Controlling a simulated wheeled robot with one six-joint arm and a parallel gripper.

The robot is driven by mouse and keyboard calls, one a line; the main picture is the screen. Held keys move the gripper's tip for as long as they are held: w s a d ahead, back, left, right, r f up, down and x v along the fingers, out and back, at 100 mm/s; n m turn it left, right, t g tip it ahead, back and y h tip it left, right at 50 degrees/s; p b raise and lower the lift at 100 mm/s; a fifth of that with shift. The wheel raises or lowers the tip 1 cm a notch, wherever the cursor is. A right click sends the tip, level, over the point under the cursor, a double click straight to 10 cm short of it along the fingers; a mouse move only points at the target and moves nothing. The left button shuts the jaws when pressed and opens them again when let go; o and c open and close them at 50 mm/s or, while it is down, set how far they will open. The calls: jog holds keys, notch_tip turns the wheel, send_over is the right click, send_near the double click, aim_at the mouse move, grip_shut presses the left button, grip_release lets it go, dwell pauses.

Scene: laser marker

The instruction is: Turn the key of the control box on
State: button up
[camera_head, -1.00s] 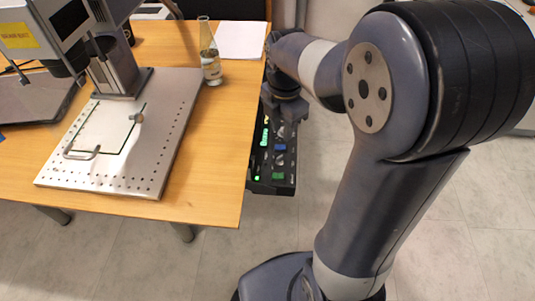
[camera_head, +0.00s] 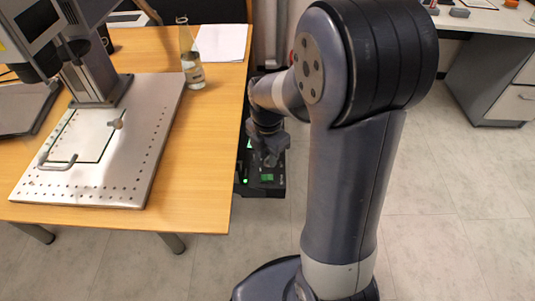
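The black control box (camera_head: 270,191) hangs beside the right edge of the wooden table, below its top. Its near end shows, with a green button and a small green light. My gripper (camera_head: 271,161) is over the box and hides most of its upper face. The key cannot be made out. My gripper's fingers are small and dark here, so I cannot tell whether they are open or shut, or whether they touch the box.
The wooden table (camera_head: 206,165) carries the laser marker (camera_head: 92,70) with its perforated plate (camera_head: 150,120), a glass bottle (camera_head: 191,65) and white paper (camera_head: 222,42). A grey desk (camera_head: 490,70) stands at the far right. The floor (camera_head: 440,180) between is clear.

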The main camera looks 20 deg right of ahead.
jog(key=shift+c, duration=0.2)
grip_shut()
jog(key=shift+m, duration=0.3)
jog(key=shift+r+m+p, duration=0.15)
jog(key=shift+m+p, duration=0.55)
jog(key=shift+m, duration=0.5)
jog(key=m+p, duration=0.1)
jog(key=m, duration=0.2)
jog(key=shift+m, duration=0.3)
jog(key=m+p, duration=0.1)
jog(key=m, duration=0.4)
jog(key=shift+m, duration=0.3)
jog(key=m+p, duration=0.1)
jog(key=m, duration=0.4)
jog(key=shift+m, duration=0.3)
